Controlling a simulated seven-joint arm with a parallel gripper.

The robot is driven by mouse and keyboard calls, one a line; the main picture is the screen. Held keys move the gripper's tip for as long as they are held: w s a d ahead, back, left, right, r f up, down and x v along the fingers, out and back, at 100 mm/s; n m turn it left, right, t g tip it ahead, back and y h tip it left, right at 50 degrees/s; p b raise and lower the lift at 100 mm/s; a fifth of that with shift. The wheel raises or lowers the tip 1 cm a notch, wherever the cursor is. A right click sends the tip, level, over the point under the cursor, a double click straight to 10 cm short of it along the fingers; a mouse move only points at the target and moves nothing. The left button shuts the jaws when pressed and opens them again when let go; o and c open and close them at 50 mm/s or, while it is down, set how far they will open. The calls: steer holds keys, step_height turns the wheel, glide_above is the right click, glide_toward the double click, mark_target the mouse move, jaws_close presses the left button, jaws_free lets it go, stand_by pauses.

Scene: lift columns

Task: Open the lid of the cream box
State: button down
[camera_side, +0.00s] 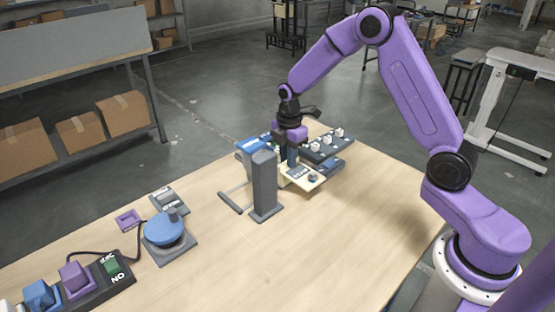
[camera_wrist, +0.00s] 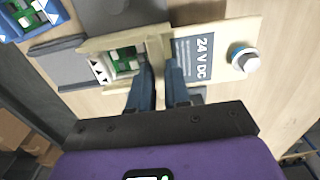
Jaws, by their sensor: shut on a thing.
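The cream box (camera_side: 308,182) sits at the far side of the table, beside a grey upright block. In the wrist view, its flat panel (camera_wrist: 218,62) has a "24 V DC" label and a white knob (camera_wrist: 244,60) with a blue ring. To the left is an open compartment with a green circuit board (camera_wrist: 124,61) inside. A cream upright piece, seemingly the lid (camera_wrist: 155,52), stands between the two parts. My gripper (camera_wrist: 163,84) is shut on this piece, with one dark finger on each side. In the side view my gripper (camera_side: 292,161) points down at the box and partly hides it.
A grey upright block (camera_side: 264,187) stands close in front of the box. A dark panel with white knobs (camera_side: 330,146) lies behind it. A blue round device (camera_side: 165,230) and a switch strip (camera_side: 108,278) are at left. The table's front middle is clear.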

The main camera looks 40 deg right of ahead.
steer(key=c, duration=1.1)
jaws_free()
steer(key=shift+s, duration=0.1)
steer(key=shift+r, duration=0.15)
steer(key=shift+r, duration=2.8)
steer(key=shift+s+a+r, duration=0.15)
steer(key=shift+a, duration=0.05)
steer(key=s+a+r+m, duration=0.2)
steer(key=s+a+r, duration=0.15)
steer(key=s, duration=0.85)
steer(key=s+a+r+m, duration=0.2)
steer(key=s+a, duration=0.3)
steer(key=s, duration=0.6)
steer(key=shift+m, duration=0.7)
steer(key=s+d, duration=0.1)
steer(key=s, duration=0.3)
steer(key=s+d, duration=0.1)
steer(key=s, duration=0.2)
steer(key=s+d, duration=0.1)
steer(key=s, duration=0.3)
steer(key=shift+s, duration=0.3)
